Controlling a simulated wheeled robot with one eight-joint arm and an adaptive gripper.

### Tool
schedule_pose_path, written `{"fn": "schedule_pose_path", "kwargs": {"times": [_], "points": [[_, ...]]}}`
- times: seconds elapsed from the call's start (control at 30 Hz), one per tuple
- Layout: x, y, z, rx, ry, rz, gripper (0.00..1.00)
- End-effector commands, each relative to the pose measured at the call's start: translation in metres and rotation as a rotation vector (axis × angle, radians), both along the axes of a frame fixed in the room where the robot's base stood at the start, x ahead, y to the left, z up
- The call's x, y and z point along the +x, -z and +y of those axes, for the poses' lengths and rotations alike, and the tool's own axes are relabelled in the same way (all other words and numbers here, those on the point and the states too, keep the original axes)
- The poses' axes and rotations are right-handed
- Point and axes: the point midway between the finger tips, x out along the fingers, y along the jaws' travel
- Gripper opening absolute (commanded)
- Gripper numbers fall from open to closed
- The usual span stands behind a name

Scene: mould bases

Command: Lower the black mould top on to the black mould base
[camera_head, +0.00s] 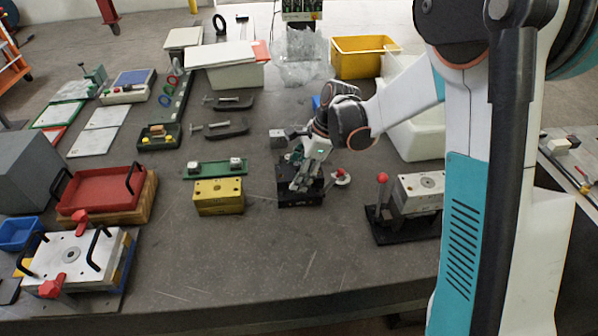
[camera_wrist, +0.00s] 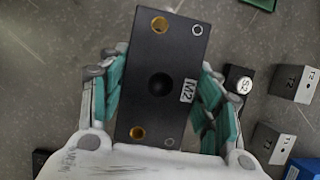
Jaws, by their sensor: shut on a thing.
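The black mould top (camera_wrist: 150,58) fills the middle of the wrist view. It is a rectangular block marked M2, with a round dark centre hole, two gold-lined holes and two pale-ringed holes. My gripper (camera_wrist: 160,100) is shut on its long sides, with one teal finger on each side. In the head view my gripper (camera_head: 308,172) points down over black mould parts (camera_head: 301,200) near the table's middle. The black mould base is not clearly distinct there, as the top and my gripper cover that spot. I cannot tell whether top and base touch.
A yellow block (camera_head: 218,197) and a green tray (camera_head: 205,169) stand to the left. A red-knobbed stand (camera_head: 382,180) with a metal block is to the right. Metal blocks T2 (camera_wrist: 293,83) and T1 (camera_wrist: 272,143) lie nearby. The front table is clear.

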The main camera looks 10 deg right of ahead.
Motion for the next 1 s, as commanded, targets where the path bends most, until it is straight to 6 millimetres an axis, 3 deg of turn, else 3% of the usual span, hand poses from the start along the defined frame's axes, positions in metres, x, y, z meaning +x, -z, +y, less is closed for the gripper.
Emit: {"fn": "schedule_pose_path", "kwargs": {"times": [1.0], "points": [[0.000,0.015,0.000,0.001,0.000,0.000,0.05]]}}
